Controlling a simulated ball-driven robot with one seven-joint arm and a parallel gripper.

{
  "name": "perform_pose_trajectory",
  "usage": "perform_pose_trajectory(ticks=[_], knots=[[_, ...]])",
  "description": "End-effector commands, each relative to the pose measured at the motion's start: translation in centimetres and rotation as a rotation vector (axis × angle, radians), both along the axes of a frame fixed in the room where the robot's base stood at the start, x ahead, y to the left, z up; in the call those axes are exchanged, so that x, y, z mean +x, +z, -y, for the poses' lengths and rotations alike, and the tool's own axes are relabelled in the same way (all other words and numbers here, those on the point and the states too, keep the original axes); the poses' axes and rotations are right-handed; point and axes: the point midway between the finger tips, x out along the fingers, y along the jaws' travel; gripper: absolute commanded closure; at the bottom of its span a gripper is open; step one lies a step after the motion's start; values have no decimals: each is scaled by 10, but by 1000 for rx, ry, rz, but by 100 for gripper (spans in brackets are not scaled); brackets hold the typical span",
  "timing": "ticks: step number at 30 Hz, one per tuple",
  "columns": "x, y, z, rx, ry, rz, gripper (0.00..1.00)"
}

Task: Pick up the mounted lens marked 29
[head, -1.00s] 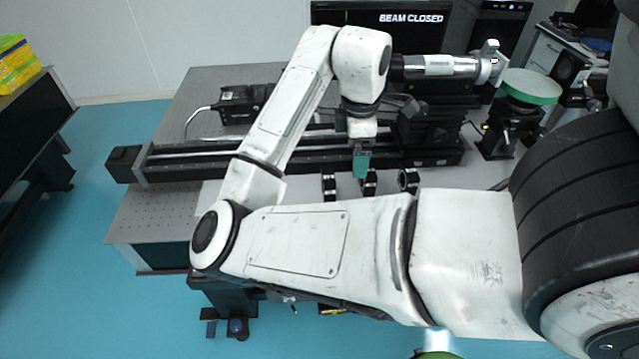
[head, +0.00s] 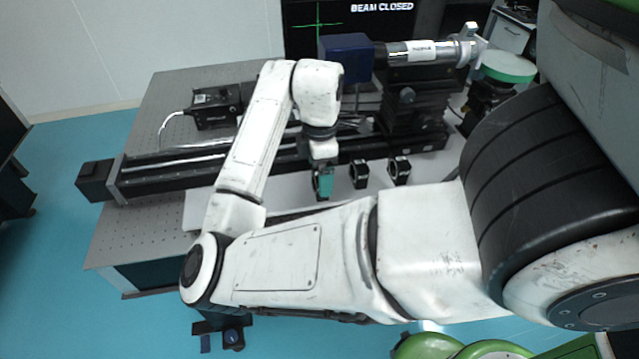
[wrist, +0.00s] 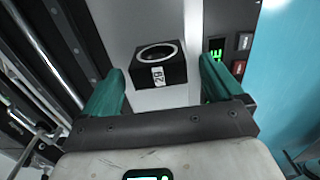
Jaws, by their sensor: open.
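The mounted lens marked 29 (wrist: 172,72) is a black square block with a light-rimmed round opening and a white "29" label. It stands on a pale surface in the wrist view, between and beyond the fingertips of my gripper (wrist: 160,68). The two green fingers are apart and nothing is held. In the head view, my gripper (head: 324,184) is over the leftmost of three black mounts and mostly hides it. The other two mounts, the middle one (head: 360,174) and the right one (head: 399,171), stand to its right. Their marks cannot be read.
A long black rail (head: 150,180) runs behind the mounts on the optical table (head: 130,222). A silver tube (head: 420,51), a blue box (head: 345,57) and a green disc (head: 508,67) are at the back.

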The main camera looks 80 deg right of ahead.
Motion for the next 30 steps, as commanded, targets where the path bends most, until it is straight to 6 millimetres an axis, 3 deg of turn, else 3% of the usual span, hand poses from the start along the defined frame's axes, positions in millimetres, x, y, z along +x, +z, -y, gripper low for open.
perform_pose_trajectory(ticks=[6, 15, 30], knots=[[1, -28, 1, 2, 1, 2, 6], [1, -34, 1, 1, 0, 2, 6], [1, -33, 1, 0, 0, 1, 53]])
